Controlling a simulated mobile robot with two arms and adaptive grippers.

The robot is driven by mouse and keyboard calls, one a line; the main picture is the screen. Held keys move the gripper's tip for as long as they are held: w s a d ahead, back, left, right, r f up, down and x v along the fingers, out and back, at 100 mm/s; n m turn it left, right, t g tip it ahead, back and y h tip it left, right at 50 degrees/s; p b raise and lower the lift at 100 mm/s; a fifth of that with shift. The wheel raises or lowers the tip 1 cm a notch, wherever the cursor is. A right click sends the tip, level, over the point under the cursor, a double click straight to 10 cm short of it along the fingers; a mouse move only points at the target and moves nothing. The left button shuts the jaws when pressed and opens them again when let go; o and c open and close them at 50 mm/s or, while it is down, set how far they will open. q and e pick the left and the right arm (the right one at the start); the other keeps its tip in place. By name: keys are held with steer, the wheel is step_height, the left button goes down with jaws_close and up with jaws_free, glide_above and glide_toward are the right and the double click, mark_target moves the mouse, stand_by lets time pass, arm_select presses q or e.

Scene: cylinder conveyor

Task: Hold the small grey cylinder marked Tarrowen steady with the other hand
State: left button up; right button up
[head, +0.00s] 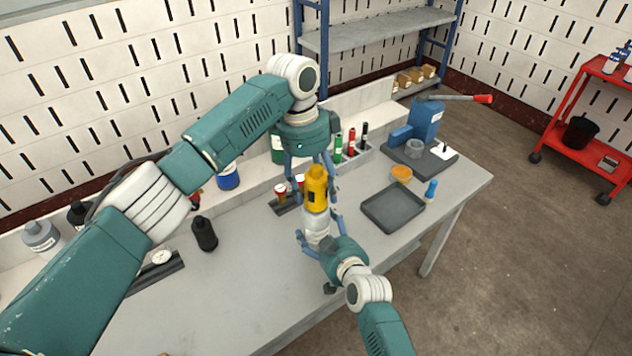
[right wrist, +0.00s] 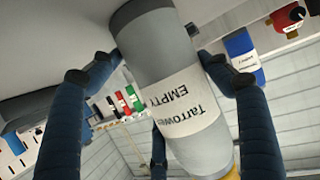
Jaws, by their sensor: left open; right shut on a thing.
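The small grey cylinder (head: 316,226) is held upright above the table by my right gripper (head: 319,232). In the right wrist view the cylinder (right wrist: 160,60) shows a white label reading "Tarrowen EMPTY", upside down in that picture. The right gripper's dark blue fingers (right wrist: 165,85) are closed around its sides. A yellow piece (head: 316,187) with a dark mark sits at the cylinder's upper end. My left gripper (head: 312,176) comes down from above, open, with its fingers beside the yellow piece. Whether they touch it I cannot tell.
A dark grey tray (head: 393,226) lies on the table to the right, near an orange-filled bowl (head: 401,174) and a blue hand-lever device (head: 426,120). A black bottle (head: 204,234) and a blue can (head: 228,177) stand to the left. The table's front is mostly clear.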

arm_select(q)
steer(key=shift+f, duration=0.8)
steer(key=c, duration=1.3)
steer(key=o, duration=1.3)
steer(key=shift+o, duration=0.2)
steer(key=shift+r, duration=0.1)
steer(key=shift+r, duration=1.2)
